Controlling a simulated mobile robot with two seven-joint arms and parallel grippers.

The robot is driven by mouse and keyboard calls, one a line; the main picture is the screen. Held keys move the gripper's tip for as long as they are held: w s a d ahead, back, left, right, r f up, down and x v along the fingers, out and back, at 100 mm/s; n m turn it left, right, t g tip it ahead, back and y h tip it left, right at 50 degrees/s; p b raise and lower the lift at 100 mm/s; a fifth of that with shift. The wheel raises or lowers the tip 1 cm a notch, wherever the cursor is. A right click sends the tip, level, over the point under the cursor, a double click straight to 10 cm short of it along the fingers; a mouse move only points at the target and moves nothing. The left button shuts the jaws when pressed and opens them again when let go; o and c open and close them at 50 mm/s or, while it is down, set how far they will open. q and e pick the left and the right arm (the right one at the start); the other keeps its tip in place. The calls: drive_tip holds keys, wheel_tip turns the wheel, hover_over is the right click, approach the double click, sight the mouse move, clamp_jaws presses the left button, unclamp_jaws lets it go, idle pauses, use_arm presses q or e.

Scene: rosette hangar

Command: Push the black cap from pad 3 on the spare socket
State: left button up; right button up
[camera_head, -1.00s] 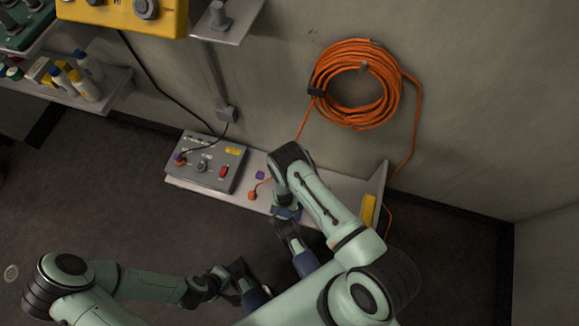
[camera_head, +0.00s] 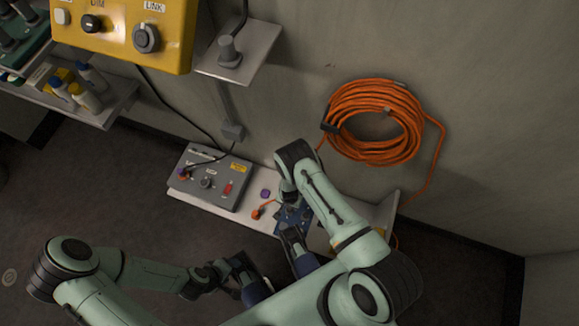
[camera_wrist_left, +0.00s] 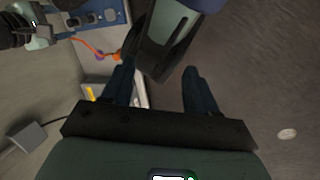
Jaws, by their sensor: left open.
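A dark blue panel (camera_head: 293,217), possibly the spare socket, lies on the low ledge beside my right arm. In the left wrist view it shows at the upper left (camera_wrist_left: 88,18), with small dark parts on it. Its pads are too small to number, and I cannot single out the black cap. My right gripper (camera_head: 284,192) is by the panel's far left edge, mostly hidden by its own arm; its jaws cannot be made out. My left gripper (camera_head: 243,273) is in front of the ledge over the floor. Its fingers are apart and empty in the left wrist view (camera_wrist_left: 159,68).
A grey control box (camera_head: 211,178) with a red switch stands on the ledge (camera_head: 218,211), left of an orange plug (camera_head: 257,213) and a purple piece (camera_head: 265,193). An orange cable coil (camera_head: 410,150) hangs on the wall. A yellow box (camera_head: 120,35) is at upper left. Floor at left is clear.

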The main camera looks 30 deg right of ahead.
sight(289, 209)
wheel_tip(289, 209, down, 8)
drive_tip(key=b, duration=0.5)
drive_tip(key=shift+b, duration=0.35)
use_arm(q)
drive_tip(key=w+a+f+t+y, duration=0.1)
drive_tip(key=w+a+f+t, duration=0.1)
drive_tip(key=w+a+f, duration=0.2)
drive_tip(key=shift+w+a+f+n+y+b, duration=0.3)
drive_tip(key=shift+w+f+b, duration=0.1)
drive_tip(key=shift+w+f, duration=1.5)
use_arm(e)
drive_tip(key=shift+f, duration=0.45)
use_arm(q)
drive_tip(key=shift+s+f, duration=0.1)
drive_tip(key=shift+s, duration=0.05)
drive_tip(key=shift+f, duration=0.3)
use_arm(e)
clamp_jaws()
use_arm(q)
drive_tip(key=shift+r, duration=0.15)
use_arm(e)
drive_tip(key=shift+r, duration=0.2)
use_arm(q)
drive_tip(key=shift+r+p, duration=1.6)
drive_tip(key=shift+r, duration=0.45)
use_arm(e)
drive_tip(key=shift+r, duration=2.85)
